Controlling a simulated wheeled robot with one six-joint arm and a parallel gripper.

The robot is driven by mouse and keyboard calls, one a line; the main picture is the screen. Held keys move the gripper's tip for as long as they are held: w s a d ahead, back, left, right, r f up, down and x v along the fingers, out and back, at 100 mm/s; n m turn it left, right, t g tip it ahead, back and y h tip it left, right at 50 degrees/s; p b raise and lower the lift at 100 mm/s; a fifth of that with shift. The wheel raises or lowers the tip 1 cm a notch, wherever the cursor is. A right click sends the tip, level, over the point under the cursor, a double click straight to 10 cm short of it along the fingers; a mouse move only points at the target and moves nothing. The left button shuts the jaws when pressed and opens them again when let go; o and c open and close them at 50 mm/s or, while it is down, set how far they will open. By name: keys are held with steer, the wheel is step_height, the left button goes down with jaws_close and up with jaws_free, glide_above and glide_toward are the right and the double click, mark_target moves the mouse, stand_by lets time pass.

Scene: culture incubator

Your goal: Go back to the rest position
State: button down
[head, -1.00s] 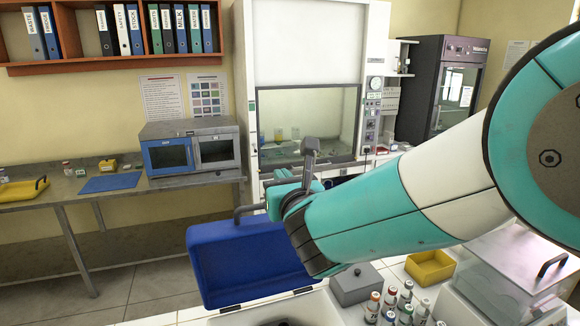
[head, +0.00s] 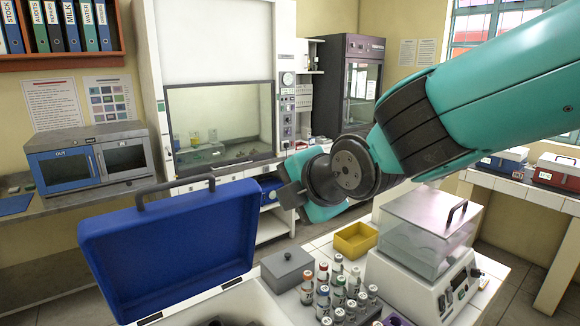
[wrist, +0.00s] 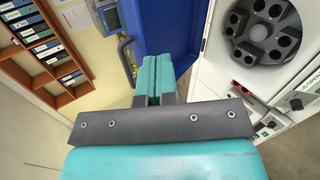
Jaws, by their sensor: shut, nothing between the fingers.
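My gripper (wrist: 152,78) shows in the wrist view with its two teal fingers together and nothing between them. In the head view my arm reaches in from the upper right, and the gripper's dark and teal end is above the work table, in front of the fume hood (head: 218,125). The fingertips are not clear there. The gripper is apart from the raised blue lid (head: 170,250), which stands to its left; in the wrist view the lid (wrist: 190,35) lies beyond the fingers.
Below my arm are a grey box (head: 288,270), several capped vials (head: 338,290), a yellow tray (head: 355,240) and a clear-covered device (head: 425,235). A blue-fronted incubator (head: 88,160) stands at left. A round rotor (wrist: 262,38) shows in the wrist view. Floor at right is clear.

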steer(key=s+d+f+m+g+b, duration=0.2)
steer(key=s+d+f+m+g, duration=0.1)
steer(key=s+d+f+m, duration=0.1)
steer(key=s+d+f+m+g+h+b, duration=0.1)
steer(key=s+d+f+m+g+b, duration=0.1)
steer(key=s+d+m, duration=0.4)
steer(key=s+d+f+m+g+h+b, duration=0.1)
steer(key=s+d+f+m+g+b, duration=0.2)
steer(key=s+f+m, duration=0.4)
steer(key=s+d+m+g, duration=0.1)
steer(key=s+d+m, duration=0.1)
steer(key=s, duration=0.3)
steer(key=shift+s+d, duration=0.25)
steer(key=shift+s, duration=0.15)
